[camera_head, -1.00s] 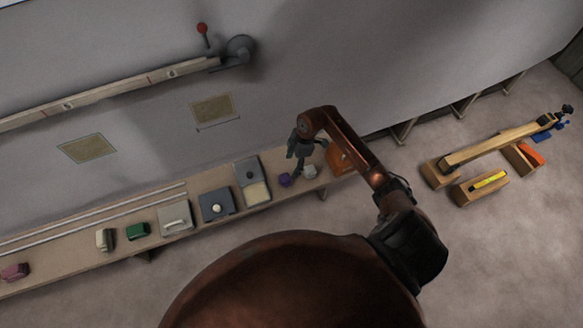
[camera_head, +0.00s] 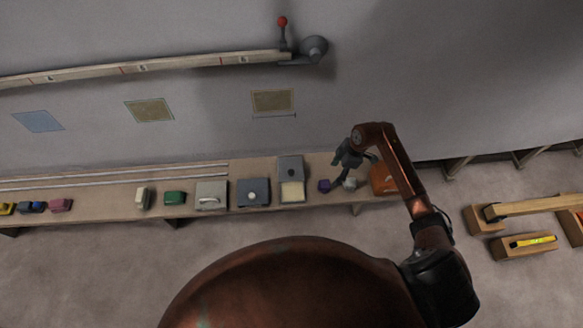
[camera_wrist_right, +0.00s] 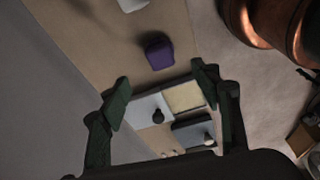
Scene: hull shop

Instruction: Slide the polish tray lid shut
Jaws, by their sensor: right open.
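The polish tray (camera_head: 292,191) is a grey box on the bench with a cream inside showing at its near end. Its grey lid (camera_head: 290,165) with a dark knob covers the far part, so the tray is partly open. In the right wrist view the lid (camera_wrist_right: 145,107) with its knob and the cream opening (camera_wrist_right: 186,97) show between the fingers. My right gripper (camera_head: 343,162) is open and empty, above the bench to the right of the tray and apart from it. It also shows in the right wrist view (camera_wrist_right: 160,77). My left gripper is not in view.
A purple block (camera_head: 324,186) and a pale block (camera_head: 350,183) lie right of the tray, near an orange box (camera_head: 384,180). Left of it stand a blue-grey box with a round knob (camera_head: 253,193) and a pale box with a handle (camera_head: 211,195). The grey wall rises behind.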

